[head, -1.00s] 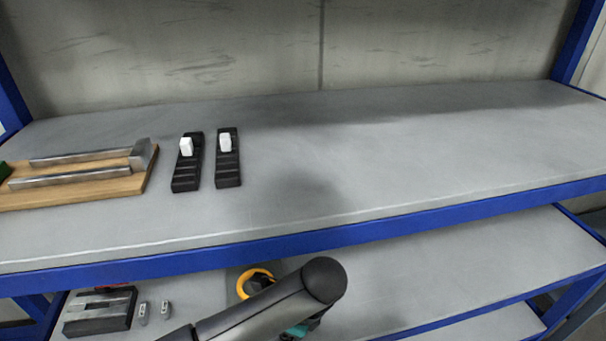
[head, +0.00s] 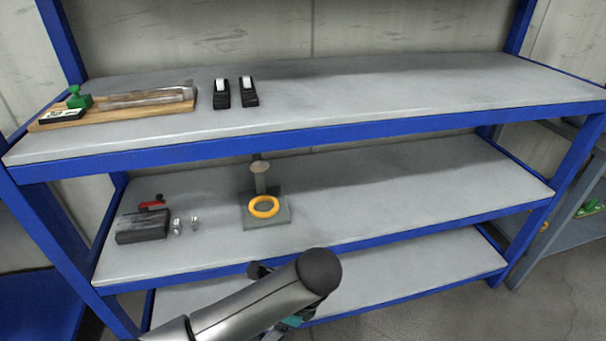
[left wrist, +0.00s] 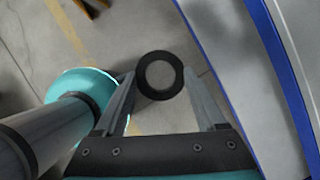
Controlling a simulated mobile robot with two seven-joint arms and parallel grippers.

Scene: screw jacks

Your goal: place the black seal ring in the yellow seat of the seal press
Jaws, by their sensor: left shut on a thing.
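The black seal ring (left wrist: 160,54) shows in the left wrist view between the fingertips of my left gripper (left wrist: 160,76), which is shut on it. The ring is held in the air, with the floor behind it. In the head view my arm hides most of the left gripper, and I cannot make out the ring there. The yellow seat (head: 252,207) is a round ring on the grey base of the seal press (head: 250,222), on the middle shelf. A post with a round pad rises behind the seat. My left arm is in front of and below that shelf. My right gripper is not in view.
A grey block (head: 142,228) with a red part and two small metal pieces (head: 177,226) stand left of the press. The upper shelf's blue edge (head: 330,137) runs above the press. The middle shelf (head: 400,185) is clear to the right.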

